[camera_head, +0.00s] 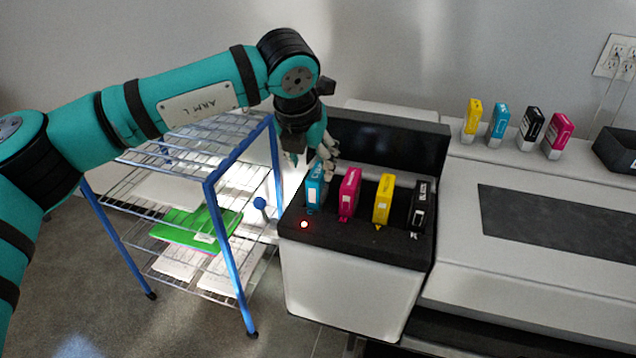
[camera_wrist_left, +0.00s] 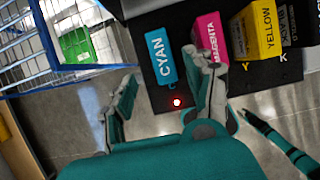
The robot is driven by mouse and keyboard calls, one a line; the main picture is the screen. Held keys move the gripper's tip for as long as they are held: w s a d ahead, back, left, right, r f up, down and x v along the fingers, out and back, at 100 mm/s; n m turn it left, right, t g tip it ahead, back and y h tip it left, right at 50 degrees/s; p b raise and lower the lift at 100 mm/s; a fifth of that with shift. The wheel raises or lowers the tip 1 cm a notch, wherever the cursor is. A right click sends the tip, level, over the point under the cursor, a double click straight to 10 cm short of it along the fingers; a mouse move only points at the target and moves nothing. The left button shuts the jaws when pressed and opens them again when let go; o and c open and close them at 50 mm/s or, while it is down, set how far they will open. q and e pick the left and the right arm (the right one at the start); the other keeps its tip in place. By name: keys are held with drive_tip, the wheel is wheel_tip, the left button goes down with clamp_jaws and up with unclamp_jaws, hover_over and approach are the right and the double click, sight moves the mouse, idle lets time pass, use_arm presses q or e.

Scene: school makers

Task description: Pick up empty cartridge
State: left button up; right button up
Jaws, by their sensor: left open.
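The cyan cartridge (camera_head: 316,186) stands upright in the leftmost slot of the black cartridge bay (camera_head: 328,228); a small red light (camera_head: 304,224) glows in front of it. In the left wrist view the cyan cartridge (camera_wrist_left: 160,56) shows its label. Magenta (camera_head: 349,193), yellow (camera_head: 383,199) and black (camera_head: 420,206) cartridges stand to its right in the bay. My left gripper (camera_head: 313,158) is open and empty, just above and behind the cyan cartridge. In the left wrist view, its fingers (camera_wrist_left: 165,88) are apart, the right one near the gap between cyan and magenta. Contact cannot be told.
Yellow (camera_head: 472,118), cyan (camera_head: 498,124), black (camera_head: 530,130) and magenta (camera_head: 558,135) cartridges stand on the printer top (camera_head: 590,178) at the back right. The bay's raised dark lid (camera_head: 400,143) stands behind the slots. A blue wire rack (camera_head: 228,235) stands close on the left.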

sight(316, 174)
use_arm(q)
drive_tip(key=shift+x, duration=1.05)
drive_tip(key=shift+d+f+p, duration=0.1)
drive_tip(key=shift+f+p, duration=0.15)
drive_tip(key=shift+p, duration=0.35)
drive_tip(key=p+x, duration=0.2)
drive_tip(key=x, duration=0.2)
drive_tip(key=shift+d+r, duration=0.1)
drive_tip(key=shift+d, duration=0.05)
drive_tip(key=shift+w+f, duration=0.2)
drive_tip(key=shift+f, duration=0.2)
drive_tip(key=c, duration=0.7)
clamp_jaws()
use_arm(e)
drive_tip(key=w+r, duration=0.1)
drive_tip(key=r, duration=0.1)
drive_tip(key=w+r, duration=0.1)
drive_tip(key=w, duration=0.1)
drive_tip(key=shift+a+r, duration=0.1)
drive_tip(key=shift+r, duration=0.3)
